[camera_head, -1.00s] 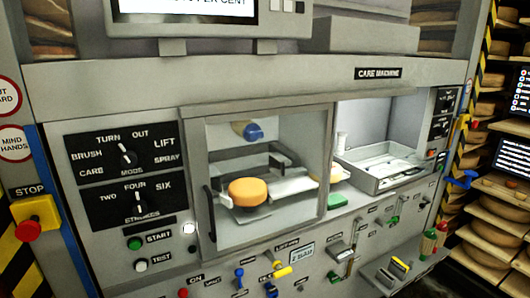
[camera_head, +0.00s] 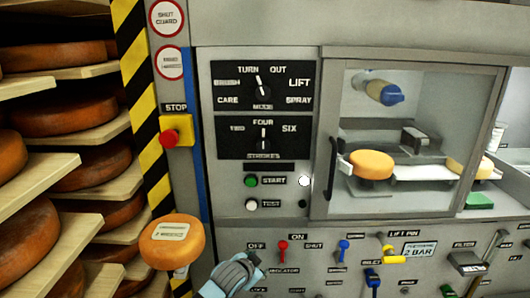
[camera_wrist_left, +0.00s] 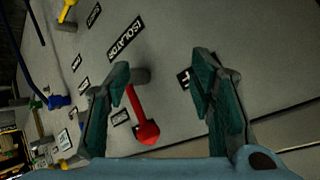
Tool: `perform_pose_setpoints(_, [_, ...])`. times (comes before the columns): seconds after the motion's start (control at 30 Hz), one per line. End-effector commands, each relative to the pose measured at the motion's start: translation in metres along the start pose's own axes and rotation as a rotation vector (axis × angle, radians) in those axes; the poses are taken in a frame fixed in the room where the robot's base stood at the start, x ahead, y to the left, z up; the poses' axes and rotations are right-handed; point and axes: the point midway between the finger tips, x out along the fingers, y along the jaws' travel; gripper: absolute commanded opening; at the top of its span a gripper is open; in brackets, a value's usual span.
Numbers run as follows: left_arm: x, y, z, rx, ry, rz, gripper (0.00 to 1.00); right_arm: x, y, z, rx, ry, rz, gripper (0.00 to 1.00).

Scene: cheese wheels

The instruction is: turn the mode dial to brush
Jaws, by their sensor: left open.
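The mode dial (camera_head: 262,88) is a dark knob with a white pointer line on the upper black panel. Its pointer points up and slightly left, near TURN. The BRUSH label (camera_head: 227,83) is left of the dial. My left gripper (camera_head: 240,268) is at the bottom of the head view, well below the dial, in front of the lower control panel. In the left wrist view its two fingers (camera_wrist_left: 165,100) are apart, with the red-tipped isolator lever (camera_wrist_left: 145,130) showing between them. Nothing is held. My right gripper is in neither view.
The strokes dial (camera_head: 262,146) is just below the mode panel, with the green START button (camera_head: 251,181) and white TEST button (camera_head: 251,205) under it. The red stop button (camera_head: 169,137) is left. A labelled cheese wheel (camera_head: 178,250) is at lower left. The space before the dial is clear.

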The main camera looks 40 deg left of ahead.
Motion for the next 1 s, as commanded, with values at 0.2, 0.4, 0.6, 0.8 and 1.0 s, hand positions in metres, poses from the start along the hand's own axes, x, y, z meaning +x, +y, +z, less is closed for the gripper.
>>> perform_pose_setpoints(0.2, [-0.218,-0.107,-0.211,0.312,0.481,-0.337,0.49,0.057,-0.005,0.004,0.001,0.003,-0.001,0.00])
perform_pose_setpoints(0.4, [-0.353,-0.156,-0.251,0.450,0.631,-0.611,0.49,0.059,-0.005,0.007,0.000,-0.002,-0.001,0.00])
perform_pose_setpoints(0.6, [-0.360,-0.169,-0.266,0.455,0.631,-0.633,0.49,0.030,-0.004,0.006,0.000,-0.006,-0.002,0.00])
perform_pose_setpoints(0.8, [-0.336,-0.185,-0.296,0.448,0.638,-0.623,0.49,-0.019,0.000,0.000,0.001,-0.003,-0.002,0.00])
perform_pose_setpoints(1.0, [-0.297,-0.208,-0.333,0.451,0.640,-0.630,0.49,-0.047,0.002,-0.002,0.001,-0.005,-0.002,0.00])
